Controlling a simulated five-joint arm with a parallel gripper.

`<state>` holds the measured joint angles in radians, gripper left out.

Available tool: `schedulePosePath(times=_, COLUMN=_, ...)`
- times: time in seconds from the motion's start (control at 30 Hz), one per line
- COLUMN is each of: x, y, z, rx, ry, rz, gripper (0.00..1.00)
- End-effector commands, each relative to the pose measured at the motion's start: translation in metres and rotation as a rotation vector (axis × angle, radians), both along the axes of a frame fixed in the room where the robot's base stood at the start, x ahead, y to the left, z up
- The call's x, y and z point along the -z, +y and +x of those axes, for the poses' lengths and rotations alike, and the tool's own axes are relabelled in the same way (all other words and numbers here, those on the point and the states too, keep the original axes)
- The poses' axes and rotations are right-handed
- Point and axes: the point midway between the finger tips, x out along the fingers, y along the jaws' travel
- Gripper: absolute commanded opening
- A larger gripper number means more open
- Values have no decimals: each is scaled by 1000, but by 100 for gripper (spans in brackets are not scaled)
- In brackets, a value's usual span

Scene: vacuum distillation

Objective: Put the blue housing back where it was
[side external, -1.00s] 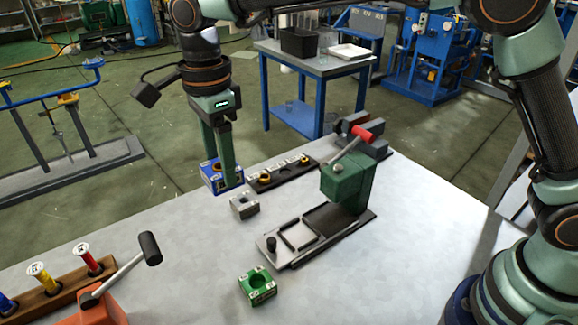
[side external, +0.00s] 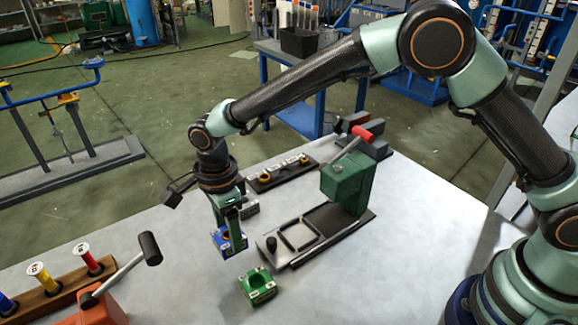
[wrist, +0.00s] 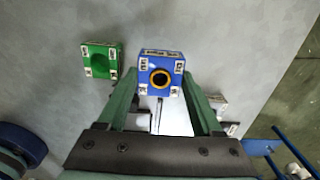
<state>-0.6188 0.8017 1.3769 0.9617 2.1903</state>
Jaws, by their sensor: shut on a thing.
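The blue housing (side external: 224,247) is a square block with white labels and a round bore. In the wrist view the blue housing (wrist: 146,82) shows a gold ring inside its bore. My gripper (side external: 230,232) points down and is shut on it, with one finger on each side, as the wrist view of my gripper (wrist: 160,84) also shows. The housing is left of the press's base plate, behind the green housing (side external: 262,292). I cannot tell whether it touches the table. The grey housing (side external: 251,209) is partly hidden behind my gripper.
A green press (side external: 347,184) with a red-tipped lever stands on a dark base plate with a square frame. A black strip (side external: 283,178) with gold rings lies behind. At the left front are a wooden rack (side external: 62,293) of spools and an orange lever device (side external: 98,312).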

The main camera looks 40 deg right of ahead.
Motion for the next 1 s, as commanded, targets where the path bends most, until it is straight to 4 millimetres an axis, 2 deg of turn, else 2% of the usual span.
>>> schedulePosePath(times=0.3, x=39, y=0, z=0, rx=0, ry=2, rz=-1, gripper=0)
schedulePosePath(times=0.7, x=43, y=0, z=0, rx=0, ry=0, rz=0, gripper=0)
schedulePosePath(times=0.73, x=45, y=0, z=0, rx=0, ry=1, rz=-1, gripper=71)
schedulePosePath(times=0.8, x=44, y=0, z=0, rx=0, ry=1, rz=-1, gripper=97)
schedulePosePath(times=1.0, x=44, y=0, z=0, rx=0, ry=1, rz=-1, gripper=97)
